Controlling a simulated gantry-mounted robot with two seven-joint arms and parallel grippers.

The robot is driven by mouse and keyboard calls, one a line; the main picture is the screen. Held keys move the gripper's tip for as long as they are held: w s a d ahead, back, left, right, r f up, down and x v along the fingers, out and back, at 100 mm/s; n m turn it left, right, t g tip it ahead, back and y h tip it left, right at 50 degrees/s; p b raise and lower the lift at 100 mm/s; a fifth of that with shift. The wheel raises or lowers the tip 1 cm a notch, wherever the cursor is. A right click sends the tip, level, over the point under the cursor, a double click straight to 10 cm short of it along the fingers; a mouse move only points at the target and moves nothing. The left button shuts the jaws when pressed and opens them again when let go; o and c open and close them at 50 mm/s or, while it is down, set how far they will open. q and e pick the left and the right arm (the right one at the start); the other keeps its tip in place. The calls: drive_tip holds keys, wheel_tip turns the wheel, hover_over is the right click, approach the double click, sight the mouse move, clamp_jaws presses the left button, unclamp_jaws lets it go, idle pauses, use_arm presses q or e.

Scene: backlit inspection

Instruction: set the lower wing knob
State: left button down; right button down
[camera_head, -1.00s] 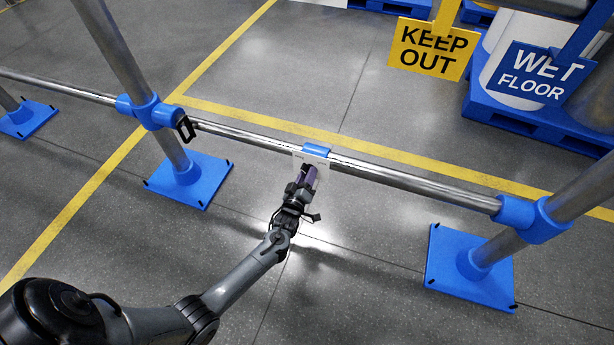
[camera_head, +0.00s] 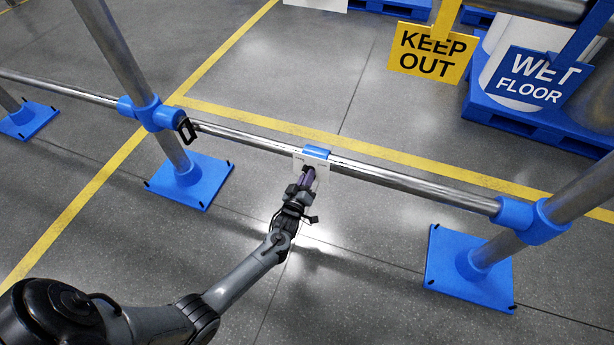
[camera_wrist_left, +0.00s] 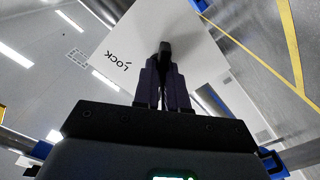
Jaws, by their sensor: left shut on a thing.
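A white plate (camera_head: 325,166) hangs from the rail by a blue clamp (camera_head: 316,152). In the left wrist view the plate (camera_wrist_left: 150,35) fills the upper middle and bears the word LOCK beside a mark. The dark wing knob (camera_wrist_left: 166,52) stands in front of the plate, between and just beyond my left fingertips. My left gripper (camera_head: 307,177) is at the plate; in the wrist view its purple-grey fingers (camera_wrist_left: 165,72) are shut on the knob. The fingers hide part of the knob, and its exact angle is hard to tell. My right gripper is not in view.
A metal rail (camera_head: 410,180) runs across behind my gripper, between upright posts on blue base plates (camera_head: 190,182) (camera_head: 470,268). A black-handled blue joint (camera_head: 158,115) is at left. KEEP OUT (camera_head: 432,50) and WET FLOOR (camera_head: 540,77) signs stand at the back right.

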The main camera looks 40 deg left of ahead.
use_arm(q)
drive_tip(key=shift+m+p, duration=2.25)
drive_tip(key=shift+m, duration=5.85)
drive_tip(key=shift+f, duration=0.1)
drive_tip(key=c, duration=1.2)
unclamp_jaws()
drive_tip(key=shift+s, duration=0.15)
